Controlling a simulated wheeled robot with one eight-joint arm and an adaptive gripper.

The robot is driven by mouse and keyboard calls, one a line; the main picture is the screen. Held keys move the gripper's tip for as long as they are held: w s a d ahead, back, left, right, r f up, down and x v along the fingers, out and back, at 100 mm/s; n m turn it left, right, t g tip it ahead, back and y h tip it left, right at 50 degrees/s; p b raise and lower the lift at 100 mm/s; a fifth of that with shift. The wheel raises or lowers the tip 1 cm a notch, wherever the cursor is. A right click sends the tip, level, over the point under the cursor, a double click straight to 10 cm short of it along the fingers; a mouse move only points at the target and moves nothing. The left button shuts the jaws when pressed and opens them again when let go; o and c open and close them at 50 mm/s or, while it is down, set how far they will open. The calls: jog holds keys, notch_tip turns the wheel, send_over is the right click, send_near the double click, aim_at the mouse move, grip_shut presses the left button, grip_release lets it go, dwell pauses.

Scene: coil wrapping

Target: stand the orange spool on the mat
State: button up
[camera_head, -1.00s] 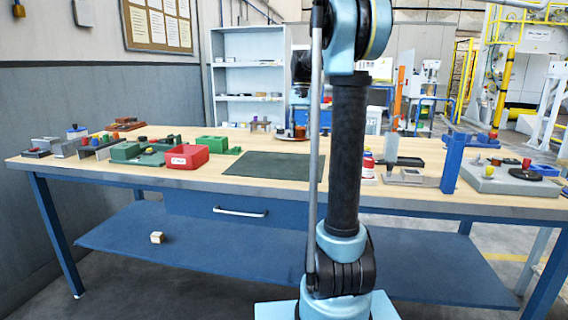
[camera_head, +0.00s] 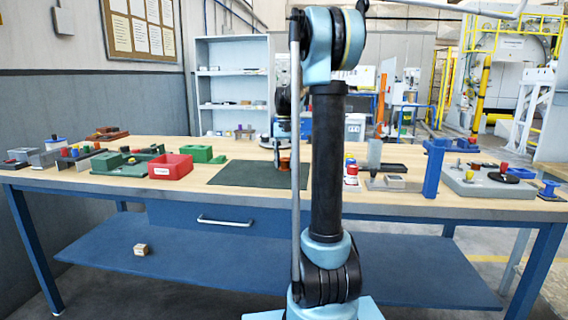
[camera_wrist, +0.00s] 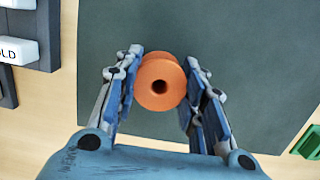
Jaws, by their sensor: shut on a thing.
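The orange spool (camera_wrist: 160,82) is between the fingers of my gripper (camera_wrist: 163,80) in the wrist view, its round flange and central hole facing the camera. My gripper is shut on its two sides. The dark green mat (camera_wrist: 250,40) fills most of the wrist view behind the spool. In the head view the spool (camera_head: 284,161) shows as a small orange patch at the mat's (camera_head: 235,176) back right part, below my gripper. My arm hides part of the mat there. I cannot tell whether the spool touches the mat.
A red bin (camera_head: 171,167) and green blocks (camera_head: 198,153) stand left of the mat. A blue post (camera_head: 433,172), a grey board with knobs (camera_head: 486,184) and small boxes (camera_head: 396,182) stand to the right. The mat's visible left part is clear.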

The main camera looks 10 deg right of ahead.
jog(key=o, duration=1.1)
jog(key=shift+o, duration=0.2)
notch_tip(320, 180, up, 12)
jog(key=w, duration=0.1)
jog(key=shift+w+d, duration=0.2)
jog(key=shift+w, duration=0.2)
